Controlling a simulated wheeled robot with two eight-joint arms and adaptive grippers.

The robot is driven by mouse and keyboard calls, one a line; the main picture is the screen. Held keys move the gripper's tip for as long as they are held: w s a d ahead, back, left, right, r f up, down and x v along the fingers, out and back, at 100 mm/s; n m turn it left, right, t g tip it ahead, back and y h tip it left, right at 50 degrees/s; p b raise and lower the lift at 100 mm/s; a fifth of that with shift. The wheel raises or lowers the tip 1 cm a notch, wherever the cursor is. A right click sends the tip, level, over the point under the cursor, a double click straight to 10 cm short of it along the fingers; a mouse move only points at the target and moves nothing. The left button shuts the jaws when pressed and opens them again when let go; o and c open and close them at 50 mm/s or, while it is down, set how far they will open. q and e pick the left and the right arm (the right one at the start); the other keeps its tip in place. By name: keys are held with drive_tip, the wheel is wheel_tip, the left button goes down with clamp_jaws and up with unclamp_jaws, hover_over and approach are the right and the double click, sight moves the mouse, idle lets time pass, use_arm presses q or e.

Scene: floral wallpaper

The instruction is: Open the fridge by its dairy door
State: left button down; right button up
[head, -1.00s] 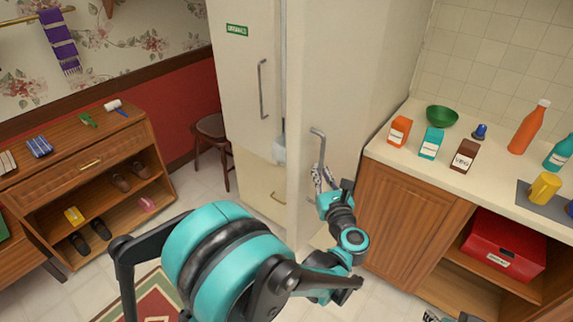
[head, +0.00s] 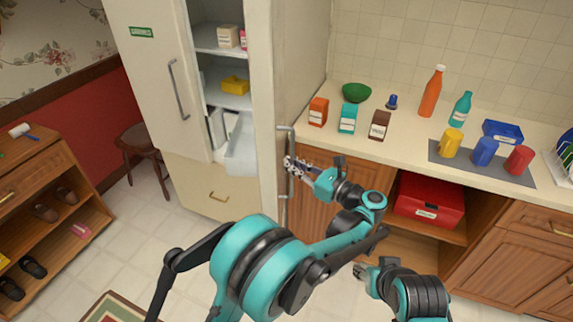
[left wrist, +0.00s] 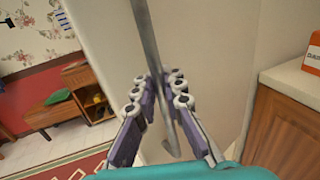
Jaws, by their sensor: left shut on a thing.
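The fridge's left door (head: 150,80) is closed and has a green label (head: 141,32), too small to read surely, and a bar handle. The right door (head: 262,110) stands swung open, nearly edge-on, so its front and any label are hidden in the head view. Its grey bar handle (head: 291,143) faces the counter. My left gripper (head: 290,166) is shut on this handle. In the left wrist view the handle bar (left wrist: 148,45) runs between the left gripper's fingers (left wrist: 160,88). My right gripper (head: 362,272) is low in front of the cabinets, small and partly hidden.
Shelves inside the fridge hold a yellow box (head: 235,86) and cartons. The counter (head: 400,150) on the right, with cartons, bottles and cups, is close to the open door.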

sight(294, 137)
use_arm(q)
drive_tip(key=c, duration=1.6)
unclamp_jaws()
drive_tip(key=shift+s, duration=0.1)
wheel_tip(294, 137, up, 10)
